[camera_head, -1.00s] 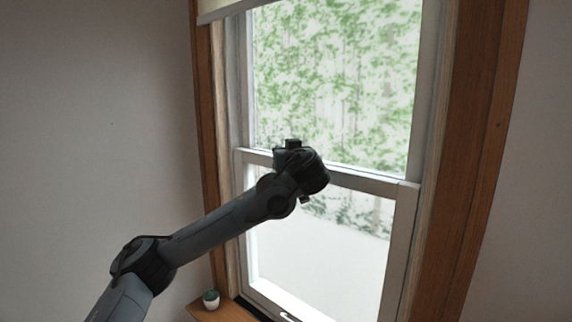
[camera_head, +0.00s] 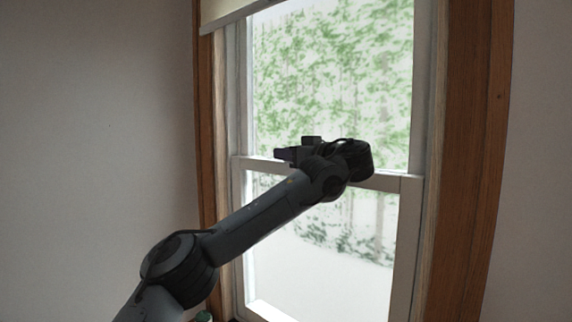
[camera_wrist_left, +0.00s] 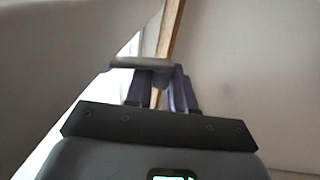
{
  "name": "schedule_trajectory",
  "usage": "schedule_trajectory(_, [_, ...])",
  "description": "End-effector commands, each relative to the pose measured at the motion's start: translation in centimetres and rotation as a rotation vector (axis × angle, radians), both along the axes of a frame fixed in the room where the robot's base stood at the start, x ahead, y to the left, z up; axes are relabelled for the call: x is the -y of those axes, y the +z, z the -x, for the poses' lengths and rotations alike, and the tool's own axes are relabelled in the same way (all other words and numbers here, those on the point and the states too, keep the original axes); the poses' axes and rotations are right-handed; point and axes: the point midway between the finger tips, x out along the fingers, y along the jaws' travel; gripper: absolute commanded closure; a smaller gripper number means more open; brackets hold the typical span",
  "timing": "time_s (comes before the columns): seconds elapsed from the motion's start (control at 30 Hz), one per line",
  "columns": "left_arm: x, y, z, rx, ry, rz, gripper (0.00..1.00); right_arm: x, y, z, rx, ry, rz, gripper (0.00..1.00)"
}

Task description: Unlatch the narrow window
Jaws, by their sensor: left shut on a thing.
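The narrow window (camera_head: 404,184) has white sashes in a wooden frame, and its meeting rail runs across mid-height. My left gripper (camera_head: 286,155) is at that rail, left of its middle, with its wrist to the right. In the left wrist view, the left gripper's dark fingers (camera_wrist_left: 161,88) are close together at a small grey bar, which looks like the window latch (camera_wrist_left: 140,64). The fingers are shut on it. In the head view my gripper and wrist hide the latch, so its turn angle cannot be told. My right gripper is out of view.
A roller blind (camera_head: 222,12) hangs at the window top. Wooden trim (camera_head: 462,160) borders the window. The wall on the left is bare.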

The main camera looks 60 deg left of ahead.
Motion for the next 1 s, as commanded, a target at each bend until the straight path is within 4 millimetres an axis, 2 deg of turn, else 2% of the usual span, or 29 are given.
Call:
schedule_trajectory(0.03, [0.19,-0.25,0.02,0.000,0.023,0.001,1.00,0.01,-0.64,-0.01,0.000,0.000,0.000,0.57])
schedule_trajectory(0.23, [0.43,-0.14,0.03,0.000,0.078,0.001,1.00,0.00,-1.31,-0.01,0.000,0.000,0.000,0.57])
schedule_trajectory(0.77, [0.48,-0.02,0.02,-0.001,0.098,0.001,1.00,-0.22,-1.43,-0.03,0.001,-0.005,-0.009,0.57])
schedule_trajectory(0.8, [0.48,-0.03,0.02,-0.001,0.098,0.001,0.74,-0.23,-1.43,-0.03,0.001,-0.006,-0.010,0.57])
schedule_trajectory(0.9, [0.48,-0.03,0.01,-0.001,0.097,0.001,0.59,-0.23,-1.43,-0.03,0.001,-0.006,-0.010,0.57])
schedule_trajectory(1.0, [0.49,-0.03,-0.01,-0.001,0.097,0.001,0.59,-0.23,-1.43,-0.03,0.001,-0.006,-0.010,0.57])
